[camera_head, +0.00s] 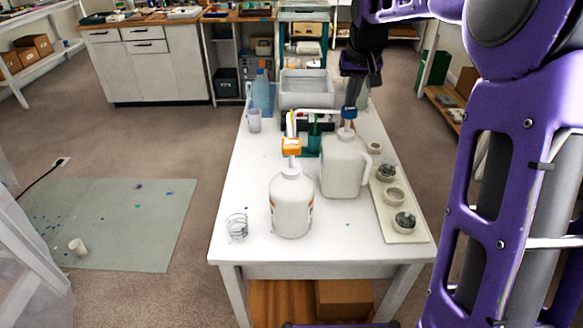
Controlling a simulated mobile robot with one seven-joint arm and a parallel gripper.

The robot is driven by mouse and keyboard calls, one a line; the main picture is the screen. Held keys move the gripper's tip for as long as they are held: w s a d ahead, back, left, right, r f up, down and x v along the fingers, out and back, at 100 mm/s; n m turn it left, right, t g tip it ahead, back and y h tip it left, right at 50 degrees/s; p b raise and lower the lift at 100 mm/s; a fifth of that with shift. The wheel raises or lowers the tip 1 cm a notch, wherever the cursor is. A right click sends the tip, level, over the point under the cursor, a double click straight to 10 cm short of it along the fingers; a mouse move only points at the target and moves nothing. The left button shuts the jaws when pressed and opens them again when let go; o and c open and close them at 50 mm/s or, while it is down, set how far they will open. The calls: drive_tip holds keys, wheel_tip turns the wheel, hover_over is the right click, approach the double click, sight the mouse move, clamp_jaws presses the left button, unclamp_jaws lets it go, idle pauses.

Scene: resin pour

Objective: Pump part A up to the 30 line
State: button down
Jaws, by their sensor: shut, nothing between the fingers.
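A white jug (343,168) with a handle and a blue pump collar (349,113) stands on the white table. A rounder white bottle (291,205) with an orange pump collar (291,147) stands in front of it, to its left. I cannot read which one is part A. A clear cup with dark ring lines (237,226) stands at the table's left front, apart from both bottles; its fill level cannot be made out. My gripper (352,100) is shut and empty, pointing down just above or at the blue pump's top; contact cannot be told.
A pale tray (408,236) with several small round pots lies along the table's right edge. Another cup (254,121), a blue bottle (262,92) and a clear bin (306,90) stand at the back. The table's left middle is clear.

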drive_tip(key=shift+f+b, duration=0.35)
drive_tip(key=shift+f, duration=0.25)
drive_tip(key=shift+r, duration=0.15)
drive_tip(key=shift+r+p, duration=0.45)
drive_tip(key=shift+p, duration=0.1)
drive_tip(key=shift+r, duration=0.1)
wheel_tip(320, 180, up, 6)
drive_tip(key=p, duration=0.5)
idle(0.4)
